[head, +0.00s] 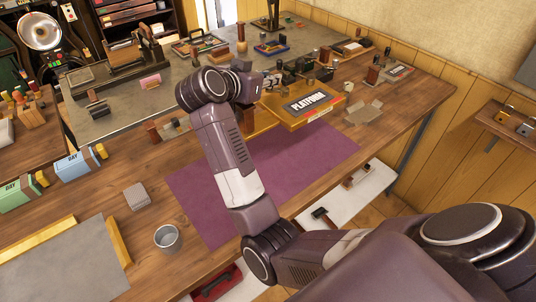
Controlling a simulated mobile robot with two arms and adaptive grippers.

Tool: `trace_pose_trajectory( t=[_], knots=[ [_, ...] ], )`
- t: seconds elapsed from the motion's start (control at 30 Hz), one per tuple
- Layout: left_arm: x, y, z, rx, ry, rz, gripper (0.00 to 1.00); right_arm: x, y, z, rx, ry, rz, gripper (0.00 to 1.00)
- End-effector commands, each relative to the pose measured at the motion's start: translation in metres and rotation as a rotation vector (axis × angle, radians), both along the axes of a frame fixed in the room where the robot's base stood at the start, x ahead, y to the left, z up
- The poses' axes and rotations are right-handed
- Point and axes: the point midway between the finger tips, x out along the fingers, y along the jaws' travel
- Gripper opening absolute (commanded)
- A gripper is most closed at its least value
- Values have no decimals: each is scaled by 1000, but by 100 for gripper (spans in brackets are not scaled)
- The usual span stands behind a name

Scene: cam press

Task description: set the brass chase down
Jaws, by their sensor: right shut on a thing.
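The brass chase (318,113) is a yellow, flat block with a dark plate reading PLATFORM on top. It is over the far right part of the purple mat (215,205), near the mat's back edge. My right gripper (268,82) is at its left rear side, shut on it. The fingertips are small and partly hidden by dark parts behind, and whether the chase touches the table cannot be told. My left gripper is not in view.
A grey stone slab (105,122) with a press lies behind the mat. A metal cup (167,238) and a grey block (137,196) stand left of the mat. Green and blue boxes (75,163) stand farther left. The mat's front and middle are clear below my arm.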

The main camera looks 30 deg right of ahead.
Motion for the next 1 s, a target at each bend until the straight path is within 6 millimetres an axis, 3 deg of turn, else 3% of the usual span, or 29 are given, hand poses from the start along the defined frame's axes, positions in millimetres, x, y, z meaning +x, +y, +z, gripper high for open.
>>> trace_pose_trajectory(
  t=[0.2,0.5,1.0],
  knots=[
    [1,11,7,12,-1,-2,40,-1,-1,-49,-4,8,-1,0],
    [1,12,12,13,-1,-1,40,0,-1,-122,-6,4,0,0],
    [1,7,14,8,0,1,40,0,-1,-183,-4,1,0,0]
  ],
)
